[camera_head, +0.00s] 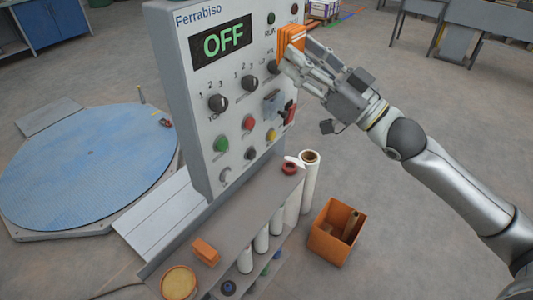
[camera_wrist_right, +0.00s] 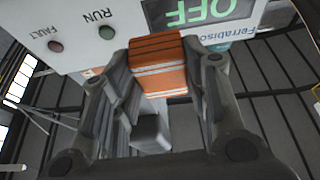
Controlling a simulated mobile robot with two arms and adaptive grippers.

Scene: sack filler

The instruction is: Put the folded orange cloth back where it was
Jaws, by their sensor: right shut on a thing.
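The folded orange cloth (camera_head: 291,41) is between the fingers of my right gripper (camera_head: 292,58), in front of the upper right part of the grey control panel (camera_head: 205,75). In the right wrist view, the cloth (camera_wrist_right: 158,65) shows as an orange block with pale stripes, with a finger on each side. My right gripper (camera_wrist_right: 158,85) is shut on it. The cloth overlaps the panel in both views; I cannot tell whether it touches. My left gripper is in neither view.
The panel reads OFF and carries knobs, coloured buttons and a red switch (camera_head: 290,113). Below, a grey shelf (camera_head: 235,235) holds a small orange block (camera_head: 206,251), a round yellow-topped tub (camera_head: 179,283) and a red ring (camera_head: 290,168). White rolls (camera_head: 310,180) and an orange bin (camera_head: 332,245) stand beside it.

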